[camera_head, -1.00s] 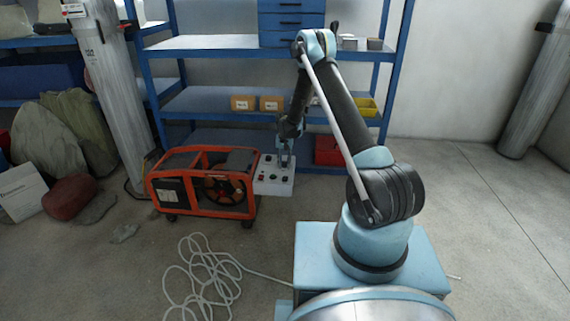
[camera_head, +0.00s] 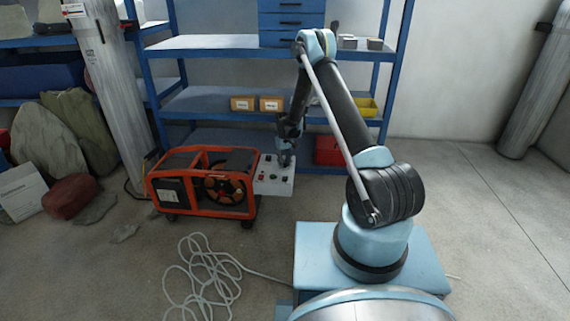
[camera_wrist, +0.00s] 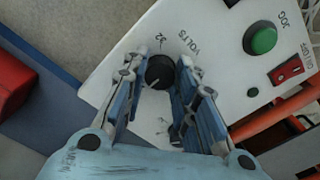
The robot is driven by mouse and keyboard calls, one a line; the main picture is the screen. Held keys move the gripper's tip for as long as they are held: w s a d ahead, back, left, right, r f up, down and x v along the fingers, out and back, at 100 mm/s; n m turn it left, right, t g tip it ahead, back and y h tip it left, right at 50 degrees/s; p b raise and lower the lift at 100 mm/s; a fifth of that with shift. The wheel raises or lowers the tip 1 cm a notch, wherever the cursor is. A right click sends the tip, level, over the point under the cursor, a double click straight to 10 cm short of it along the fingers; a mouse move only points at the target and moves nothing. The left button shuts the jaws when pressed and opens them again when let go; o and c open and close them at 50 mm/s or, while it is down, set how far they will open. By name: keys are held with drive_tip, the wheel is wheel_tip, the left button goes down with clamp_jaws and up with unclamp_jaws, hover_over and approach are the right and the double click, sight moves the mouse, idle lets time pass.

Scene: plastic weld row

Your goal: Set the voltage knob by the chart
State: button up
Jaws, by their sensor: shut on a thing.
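The black voltage knob (camera_wrist: 159,72) sits on a white panel (camera_wrist: 215,30) in the wrist view, beside the marks "32" and "VOLTS". A pale pointer line shows on the knob. My gripper (camera_wrist: 160,80) has a finger on each side of the knob and is shut on it. In the head view my gripper (camera_head: 286,160) is down at the white panel (camera_head: 275,185), on the right end of the orange machine (camera_head: 203,182); the knob is hidden there. The lower scale marks are too blurred to read. I cannot make out a chart.
A green button (camera_wrist: 263,40) marked "JOG" and a red switch (camera_wrist: 286,70) sit near the knob. Blue shelving (camera_head: 215,45) stands behind the machine. A red box (camera_head: 328,150) is at right behind the panel. A pale cable (camera_head: 205,275) lies coiled on the floor in front.

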sight(285, 162)
idle(0.4)
drive_tip(key=o, duration=1.1)
drive_tip(key=shift+c, duration=0.2)
drive_tip(key=shift+w+r, duration=0.1)
drive_tip(key=shift+r, duration=0.05)
drive_tip(key=shift+r, duration=0.25)
wheel_tip(285, 162, up, 11)
drive_tip(key=shift+r, duration=0.1)
